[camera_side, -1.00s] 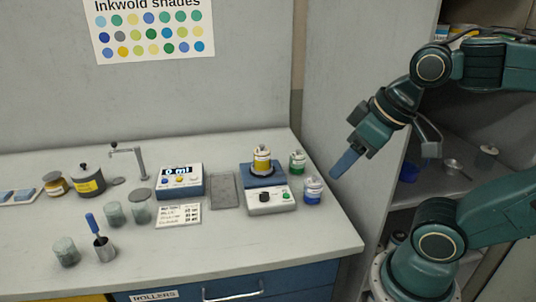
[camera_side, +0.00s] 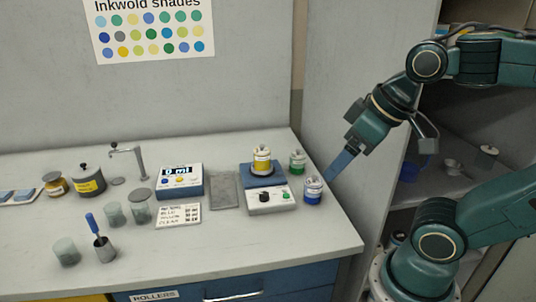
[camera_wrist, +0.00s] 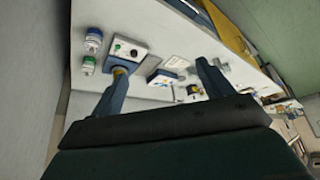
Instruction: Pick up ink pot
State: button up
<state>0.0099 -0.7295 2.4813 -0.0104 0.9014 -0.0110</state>
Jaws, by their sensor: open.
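Three small ink pots with pale lids stand at the right of the bench. The blue-labelled pot (camera_side: 313,191) is nearest the right edge, with the green-labelled pot (camera_side: 297,162) behind it. The yellow-labelled pot (camera_side: 262,161) sits on the blue-topped device (camera_side: 268,200). My gripper (camera_side: 330,180) is open and empty, its fingers slanting down just right of the blue pot. In the wrist view the blue pot (camera_wrist: 93,40) and green pot (camera_wrist: 88,65) lie left of the fingers. The left finger partly hides the yellow pot there.
A display box (camera_side: 180,180), a grey pad (camera_side: 223,190) and a printed card (camera_side: 178,215) lie left of the device. A tap (camera_side: 135,155), jars and a cup with a blue-handled tool (camera_side: 103,245) stand farther left. The front right of the bench is clear.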

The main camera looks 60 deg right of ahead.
jog(key=w+d+r+n, duration=0.2)
jog(key=w+r, duration=0.2)
jog(key=w, duration=0.7)
jog(key=n+g+y, duration=0.2)
jog(key=n+y, duration=0.1)
jog(key=n, duration=0.3)
send_over(264, 149)
jog(key=s+d, duration=0.3)
jog(key=d, duration=0.1)
notch_tip(264, 149, down, 15)
jog(key=shift+w+f, duration=0.1)
jog(key=shift+f, duration=0.1)
jog(key=shift+x, duration=4.2)
jog(key=shift+a, duration=0.15)
